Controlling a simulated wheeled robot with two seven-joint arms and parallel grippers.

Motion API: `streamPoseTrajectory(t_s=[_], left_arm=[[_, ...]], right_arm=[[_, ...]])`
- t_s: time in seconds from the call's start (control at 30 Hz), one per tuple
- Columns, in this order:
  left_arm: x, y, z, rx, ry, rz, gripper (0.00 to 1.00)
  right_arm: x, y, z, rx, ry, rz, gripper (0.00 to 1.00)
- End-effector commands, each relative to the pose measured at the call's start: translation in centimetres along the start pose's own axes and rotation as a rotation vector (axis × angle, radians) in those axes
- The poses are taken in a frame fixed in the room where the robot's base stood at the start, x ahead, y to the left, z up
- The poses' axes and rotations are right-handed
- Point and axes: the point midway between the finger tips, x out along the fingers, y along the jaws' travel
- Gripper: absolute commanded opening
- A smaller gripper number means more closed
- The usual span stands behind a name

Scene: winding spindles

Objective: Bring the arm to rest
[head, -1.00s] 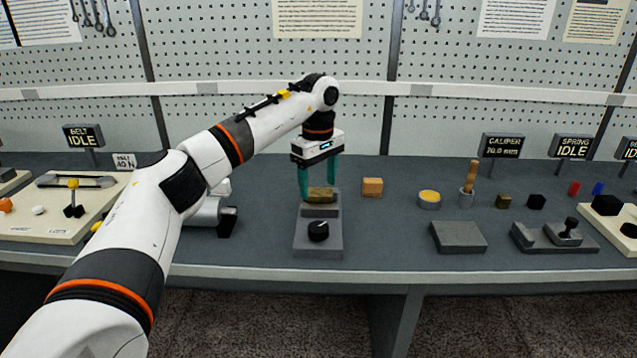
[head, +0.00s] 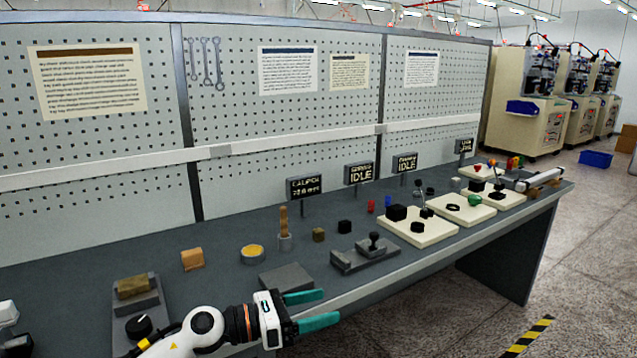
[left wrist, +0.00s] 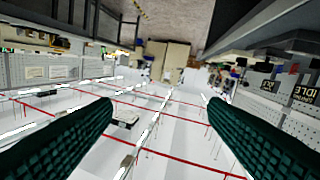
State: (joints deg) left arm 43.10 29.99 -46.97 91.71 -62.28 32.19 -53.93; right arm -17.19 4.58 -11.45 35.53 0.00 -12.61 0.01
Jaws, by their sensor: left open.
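My left gripper (head: 312,309) shows at the bottom of the head view, its two teal fingers apart with nothing between them. It points to the right, over the front part of the bench near a flat grey block (head: 287,279). In the left wrist view both fingers (left wrist: 160,122) are spread, with only the distant room, upside down, between them. A brownish-gold block (head: 132,287) rests on a grey stand with a black knob (head: 139,326), left of the gripper and apart from it. My right gripper is not in view.
The bench (head: 225,264) carries an orange block (head: 192,259), a yellow-topped tin (head: 253,253), a wooden-handled tool in a cup (head: 284,228), and a grey fixture (head: 365,253). Cream trays (head: 430,236) stand farther right. Open floor (head: 430,330) lies in front; machines (head: 525,110) stand beyond.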

Motion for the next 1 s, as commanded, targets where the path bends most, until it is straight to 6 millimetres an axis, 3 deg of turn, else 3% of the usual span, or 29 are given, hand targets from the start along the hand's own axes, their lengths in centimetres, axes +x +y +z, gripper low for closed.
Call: streamPoseTrajectory(t_s=[0.03, 0.13, 0.27, 0.37, 0.5, 0.6, 0.77, 0.8, 1.0], left_arm=[[0.2, 1.1, -0.5, -0.183, 0.152, -0.045, 0.68], [-1.6, 0.9, -1.4, -0.563, 0.435, -0.166, 0.68], [-6.6, -0.8, 0.9, -1.085, 0.766, -0.361, 0.68], [-11.5, -1.3, 5.7, -1.486, 0.997, -0.543, 0.68], [-17.9, 1.0, 13.8, -1.957, 1.263, -0.826, 0.68], [-21.2, 4.0, 18.4, -2.185, 1.396, -1.014, 0.68], [-24.3, 8.7, 22.9, -2.398, 1.528, -1.246, 0.68], [-24.9, 9.7, 23.6, 2.397, -1.529, 1.275, 0.68], [-27.3, 14.8, 26.4, 2.151, -1.382, 1.281, 0.68]], right_arm=[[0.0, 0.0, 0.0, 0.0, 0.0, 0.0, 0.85], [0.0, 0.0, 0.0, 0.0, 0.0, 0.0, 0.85], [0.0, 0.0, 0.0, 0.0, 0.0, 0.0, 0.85], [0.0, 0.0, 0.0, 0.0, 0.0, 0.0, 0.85], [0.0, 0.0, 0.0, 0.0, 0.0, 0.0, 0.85], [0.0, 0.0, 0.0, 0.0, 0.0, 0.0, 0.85], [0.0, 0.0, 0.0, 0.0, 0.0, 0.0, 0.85], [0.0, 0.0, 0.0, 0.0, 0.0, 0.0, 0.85], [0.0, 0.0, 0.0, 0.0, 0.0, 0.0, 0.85]])
